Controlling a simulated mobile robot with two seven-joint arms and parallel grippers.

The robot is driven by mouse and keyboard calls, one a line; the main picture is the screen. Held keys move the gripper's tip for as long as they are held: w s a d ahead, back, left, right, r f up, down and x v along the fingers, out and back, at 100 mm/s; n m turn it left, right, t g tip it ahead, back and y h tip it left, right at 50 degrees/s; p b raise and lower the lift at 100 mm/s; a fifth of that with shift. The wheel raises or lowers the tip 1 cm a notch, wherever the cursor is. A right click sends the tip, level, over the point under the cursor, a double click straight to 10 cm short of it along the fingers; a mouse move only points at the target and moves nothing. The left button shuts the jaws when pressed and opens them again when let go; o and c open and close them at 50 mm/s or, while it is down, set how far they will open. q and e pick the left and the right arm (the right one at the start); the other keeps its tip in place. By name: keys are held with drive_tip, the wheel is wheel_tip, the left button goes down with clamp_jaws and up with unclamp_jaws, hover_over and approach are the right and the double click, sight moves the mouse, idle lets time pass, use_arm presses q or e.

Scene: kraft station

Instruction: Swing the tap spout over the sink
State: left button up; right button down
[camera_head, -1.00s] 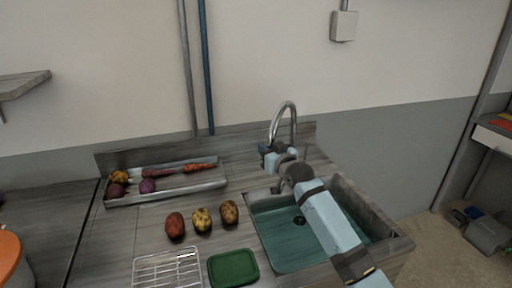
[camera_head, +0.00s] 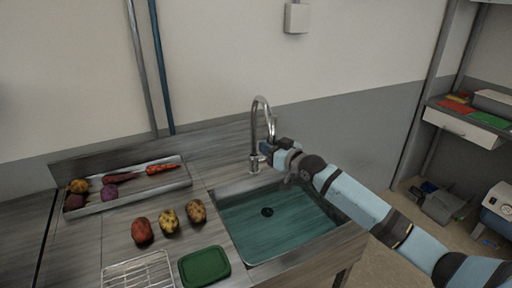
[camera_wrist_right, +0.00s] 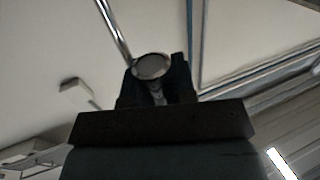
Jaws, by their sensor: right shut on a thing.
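The tap (camera_head: 256,125) is a tall chrome gooseneck standing behind the sink's back edge. Its spout arcs over and comes down on the right, ending inside my right gripper (camera_head: 270,147). In the right wrist view the round spout end (camera_wrist_right: 152,66) sits between the dark jaws of my right gripper (camera_wrist_right: 155,85), which is shut on it. The sink (camera_head: 235,232) is a basin with a teal inside and a dark drain. My left gripper is not in view.
A tray (camera_head: 130,198) of vegetables lies at the back left. Several potatoes (camera_head: 168,221), a green lid (camera_head: 204,267) and a wire rack (camera_head: 140,272) lie left of the sink. My right arm reaches across the sink's right side. The wall stands behind the tap.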

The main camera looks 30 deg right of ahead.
drive_tip(key=shift+s+d+f, duration=0.1)
drive_tip(key=shift+s+d, duration=0.05)
drive_tip(key=shift+d, duration=0.4)
drive_tip(key=shift+s+d+f, duration=0.1)
drive_tip(key=shift+s+d, duration=0.05)
drive_tip(key=shift+d, duration=0.35)
drive_tip(key=c, duration=1.3)
unclamp_jaws()
drive_tip(key=shift+c, duration=0.2)
drive_tip(key=o, duration=0.3)
drive_tip(key=shift+s+d, duration=0.1)
drive_tip(key=shift+o, duration=0.5)
drive_tip(key=shift+r, duration=0.2)
drive_tip(key=b+v, duration=0.1)
drive_tip(key=v, duration=1.3)
drive_tip(key=shift+b, duration=0.3)
